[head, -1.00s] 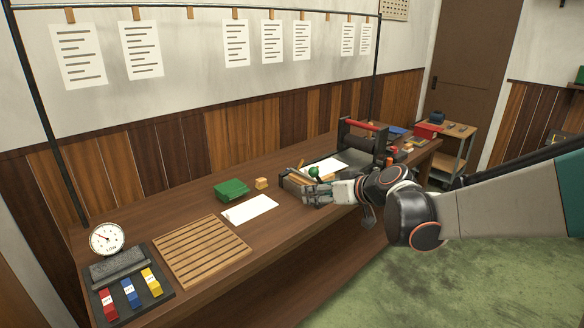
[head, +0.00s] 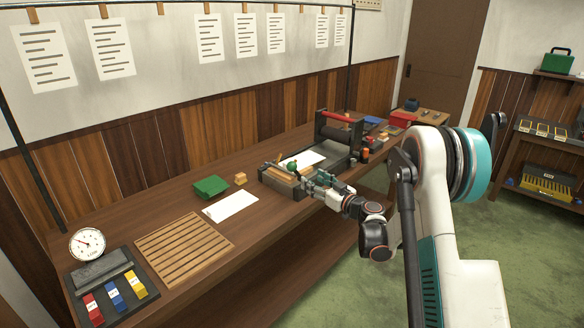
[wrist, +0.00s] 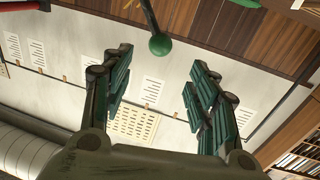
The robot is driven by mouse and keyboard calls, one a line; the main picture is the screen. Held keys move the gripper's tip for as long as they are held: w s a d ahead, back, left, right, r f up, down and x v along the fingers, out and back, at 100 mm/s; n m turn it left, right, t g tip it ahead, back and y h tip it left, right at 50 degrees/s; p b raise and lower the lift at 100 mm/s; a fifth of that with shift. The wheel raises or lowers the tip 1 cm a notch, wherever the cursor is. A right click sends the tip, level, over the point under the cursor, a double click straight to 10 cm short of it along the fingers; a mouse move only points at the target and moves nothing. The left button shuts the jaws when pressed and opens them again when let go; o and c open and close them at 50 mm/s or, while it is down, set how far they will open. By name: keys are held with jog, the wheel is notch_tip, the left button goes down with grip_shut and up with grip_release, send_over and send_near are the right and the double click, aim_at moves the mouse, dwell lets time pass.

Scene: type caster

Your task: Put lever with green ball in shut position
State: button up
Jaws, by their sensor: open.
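The lever's green ball (head: 292,167) stands above the grey box-like machine (head: 277,180) on the workbench. In the wrist view the green ball (wrist: 160,45) hangs on its dark green rod from the top edge, beyond the open fingers and roughly in line with the gap between them. My gripper (head: 312,181) is just right of the ball in the head view, close to the machine's right end. In the wrist view my gripper (wrist: 158,66) is open and its ribbed fingers hold nothing. The lever's base is hidden in both views.
A roller press (head: 338,135) with a red bar stands behind my gripper. A white sheet (head: 230,205), a green block (head: 210,187) and a slatted wooden board (head: 185,248) lie to the left. Green floor is open at the bench's front.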

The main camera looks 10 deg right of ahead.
aim_at(295, 169)
jog(key=b+x, duration=0.2)
jog(key=x, duration=1.1)
jog(key=shift+b, duration=0.4)
grip_shut()
